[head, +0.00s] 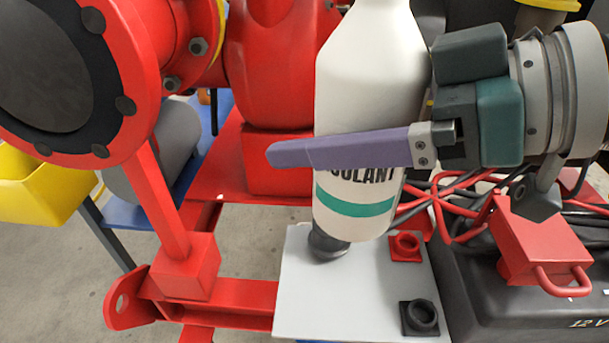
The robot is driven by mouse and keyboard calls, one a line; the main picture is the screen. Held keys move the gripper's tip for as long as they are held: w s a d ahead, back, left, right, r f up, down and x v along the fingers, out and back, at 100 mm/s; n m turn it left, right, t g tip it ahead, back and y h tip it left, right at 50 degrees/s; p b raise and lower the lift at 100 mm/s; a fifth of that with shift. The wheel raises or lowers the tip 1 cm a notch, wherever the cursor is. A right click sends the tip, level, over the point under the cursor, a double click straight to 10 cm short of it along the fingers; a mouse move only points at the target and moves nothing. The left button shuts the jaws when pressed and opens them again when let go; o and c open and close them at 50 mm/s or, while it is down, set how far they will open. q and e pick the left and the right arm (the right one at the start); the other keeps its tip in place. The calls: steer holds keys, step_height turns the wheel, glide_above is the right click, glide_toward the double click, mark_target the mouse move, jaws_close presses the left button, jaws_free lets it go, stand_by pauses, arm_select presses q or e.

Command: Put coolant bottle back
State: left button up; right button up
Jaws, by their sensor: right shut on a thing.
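The coolant bottle (368,75) is white with a green band and dark lettering, part of which reads "OLANT". It is near upright, leaning slightly, and its top is cut off by the picture edge. My right gripper (340,149) reaches in from the right and is shut on the bottle. One purple finger crosses the bottle's front; the other finger is hidden behind it. The bottle's base is over a light grey plate (305,295), by a round black piece (326,247). I cannot tell if they touch. My left gripper is out of view.
A red square fitting (405,246) and a black one (419,317) sit on the plate's right side. A black battery (520,310) with red and black cables and a red clamp block (540,240) lies right. A large red flanged pump body (150,50) stands left.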

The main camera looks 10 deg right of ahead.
step_height(320, 180, down, 20)
steer(key=b, duration=0.8)
steer(key=shift+w+f, duration=0.1)
steer(key=shift+f, duration=0.25)
steer(key=shift+f+b, duration=0.1)
steer(key=shift+b, duration=0.25)
